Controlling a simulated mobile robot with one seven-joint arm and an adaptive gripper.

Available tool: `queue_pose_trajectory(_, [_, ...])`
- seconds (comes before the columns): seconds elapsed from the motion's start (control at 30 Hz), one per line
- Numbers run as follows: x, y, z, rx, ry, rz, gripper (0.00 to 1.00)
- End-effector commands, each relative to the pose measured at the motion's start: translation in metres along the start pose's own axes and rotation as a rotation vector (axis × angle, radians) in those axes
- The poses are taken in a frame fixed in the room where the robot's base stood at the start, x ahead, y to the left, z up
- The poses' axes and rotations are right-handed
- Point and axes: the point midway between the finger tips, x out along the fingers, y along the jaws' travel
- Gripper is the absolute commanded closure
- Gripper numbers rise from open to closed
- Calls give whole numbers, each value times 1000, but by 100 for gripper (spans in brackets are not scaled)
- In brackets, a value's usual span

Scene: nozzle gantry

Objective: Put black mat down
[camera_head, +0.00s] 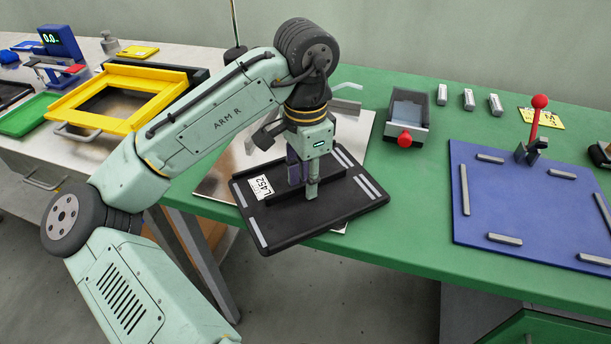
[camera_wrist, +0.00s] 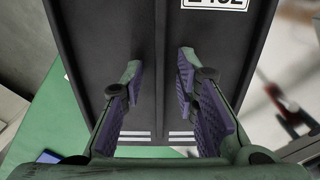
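The black mat (camera_head: 345,208) is a dark rectangular plate with a raised rim, pale strips and a white "L452" label. It lies askew over the silver sheet (camera_head: 352,138), and its front left corner juts past the green table's edge. I cannot tell whether it touches the sheet. My gripper (camera_head: 303,178) is above the mat's middle, pointing down. In the wrist view my gripper (camera_wrist: 161,62) has its two fingers on either side of the mat's upright rib (camera_wrist: 160,75). Dark gaps show between each fingertip and the rib, so the fingers look open around it.
A blue board (camera_head: 520,205) with grey bars and a red-knobbed lever (camera_head: 537,115) is on the right. A grey box with a red knob (camera_head: 406,125) stands behind the mat. A yellow frame (camera_head: 150,90) is on the left bench. Green table is clear between mat and board.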

Motion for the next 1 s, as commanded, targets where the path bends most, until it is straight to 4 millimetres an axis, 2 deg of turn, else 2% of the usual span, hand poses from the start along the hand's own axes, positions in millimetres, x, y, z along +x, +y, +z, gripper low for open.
queue_pose_trajectory(0.23, [-2, 0, 0, 0, 0, -1, 72])
queue_pose_trajectory(0.37, [-12, -1, 0, -2, 0, -3, 72])
queue_pose_trajectory(0.8, [-100, -1, 0, -2, -1, -4, 72])
queue_pose_trajectory(1.0, [-121, 0, 0, 1, -1, -1, 72])
